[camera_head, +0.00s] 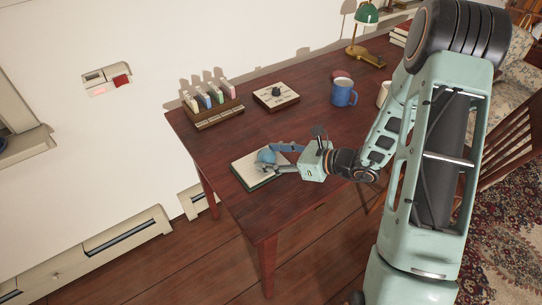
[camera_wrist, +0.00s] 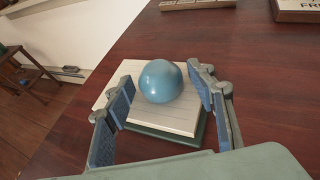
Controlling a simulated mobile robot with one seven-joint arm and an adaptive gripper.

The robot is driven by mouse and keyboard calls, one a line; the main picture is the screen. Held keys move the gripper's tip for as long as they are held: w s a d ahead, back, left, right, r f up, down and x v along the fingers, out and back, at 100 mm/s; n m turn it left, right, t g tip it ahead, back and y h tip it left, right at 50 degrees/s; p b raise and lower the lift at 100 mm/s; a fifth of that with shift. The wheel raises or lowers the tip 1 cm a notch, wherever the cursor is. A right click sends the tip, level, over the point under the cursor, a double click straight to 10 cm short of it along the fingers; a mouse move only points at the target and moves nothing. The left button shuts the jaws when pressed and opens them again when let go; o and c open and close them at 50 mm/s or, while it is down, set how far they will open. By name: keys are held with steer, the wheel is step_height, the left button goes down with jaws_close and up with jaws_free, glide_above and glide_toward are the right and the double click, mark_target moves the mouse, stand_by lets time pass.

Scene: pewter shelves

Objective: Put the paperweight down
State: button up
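The paperweight is a smooth blue ball (camera_head: 266,156), also seen in the wrist view (camera_wrist: 160,81). It appears to rest on the pale top of a notepad or book with a dark green edge (camera_head: 246,172), which lies on the desk; its pale pages show in the wrist view (camera_wrist: 117,97). My gripper (camera_head: 272,158) reaches in from the right, low over the pad. In the wrist view my gripper (camera_wrist: 163,88) is open, one finger on each side of the ball, with a visible gap on both sides. The ball's underside is hidden.
The dark wooden desk (camera_head: 226,144) holds a rack of coloured pieces (camera_head: 213,105), a small box with a dark knob (camera_head: 276,95), a blue mug (camera_head: 343,93) and a green lamp (camera_head: 366,16). A wooden chair (camera_head: 512,125) stands at right. The desk left of the pad is clear.

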steer(key=shift+r, duration=0.1)
steer(key=shift+d+r, duration=0.15)
steer(key=shift+d, duration=0.05)
steer(key=p+v, duration=0.1)
steer(key=v, duration=1)
steer(key=shift+s+d, duration=0.25)
